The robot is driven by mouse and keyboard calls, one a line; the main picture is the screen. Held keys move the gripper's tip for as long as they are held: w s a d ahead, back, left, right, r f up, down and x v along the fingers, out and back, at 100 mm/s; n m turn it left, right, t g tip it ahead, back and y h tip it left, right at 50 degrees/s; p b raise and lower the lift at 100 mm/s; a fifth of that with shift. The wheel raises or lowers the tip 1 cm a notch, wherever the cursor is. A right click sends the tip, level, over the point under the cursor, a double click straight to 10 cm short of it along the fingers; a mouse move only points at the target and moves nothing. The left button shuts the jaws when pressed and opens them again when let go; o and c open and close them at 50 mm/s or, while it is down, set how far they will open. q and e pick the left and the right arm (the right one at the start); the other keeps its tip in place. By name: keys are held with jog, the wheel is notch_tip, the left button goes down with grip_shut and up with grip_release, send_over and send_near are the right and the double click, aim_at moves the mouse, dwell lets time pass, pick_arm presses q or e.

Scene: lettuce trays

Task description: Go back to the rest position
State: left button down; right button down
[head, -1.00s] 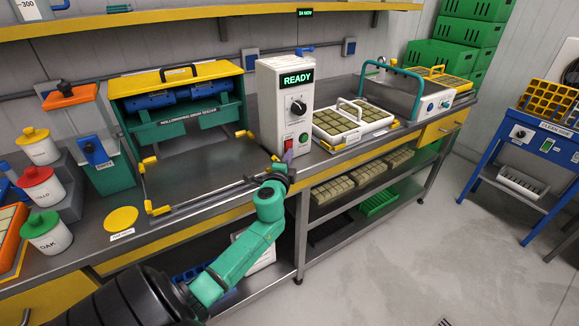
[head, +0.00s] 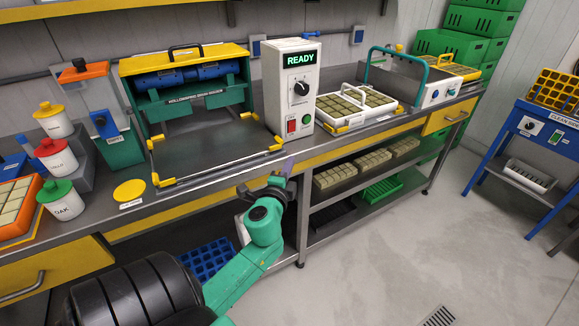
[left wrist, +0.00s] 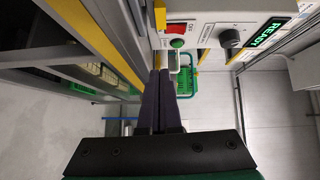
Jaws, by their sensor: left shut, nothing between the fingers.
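My left gripper (head: 288,165) is in front of the bench's front edge, below the grey control box (head: 290,82) that reads READY. Its purple fingers also show in the left wrist view (left wrist: 161,74), closed together with nothing between them. The green and dark left arm reaches up from the bottom of the head view. In the left wrist view the control box, with its green and red buttons (left wrist: 177,42) and dark knob, is close to the fingertips, apart from them as far as I can tell. My right gripper is not in view.
The steel bench (head: 215,157) runs across, with a yellow-topped seeder (head: 185,62) and a white tray of cubes (head: 330,119). Lidded jars (head: 62,202) stand at left. Lower shelves hold more trays. A blue stand (head: 545,130) is at right. The floor (head: 370,260) in front is clear.

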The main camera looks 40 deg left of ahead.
pick_arm(q)
jog(key=shift+a, duration=0.1)
dwell(0.3)
jog(key=s+d+f+n+g+h+p, duration=0.1)
jog(key=s+d+f+n+g+h, duration=0.15)
jog(key=f, duration=1.15)
jog(key=s+d+f+n+g+h+p, duration=0.15)
jog(key=s+f+g, duration=0.25)
jog(key=f, duration=1.1)
jog(key=s+d+f+n+g+h+p, duration=0.1)
jog(key=s+d+f+n+g, duration=0.1)
jog(key=s+f, duration=0.4)
jog(key=s+d+f+n+g+h+p, duration=0.1)
jog(key=s+d+f+g, duration=0.2)
jog(key=s, duration=1.1)
jog(key=s+d+f+n+g+h, duration=0.2)
jog(key=s+d+f, duration=0.4)
jog(key=s+f, duration=0.4)
jog(key=shift+s+f+n+g+p, duration=0.15)
jog(key=shift+f+n+g+p, duration=0.2)
jog(key=shift+f+g, duration=0.2)
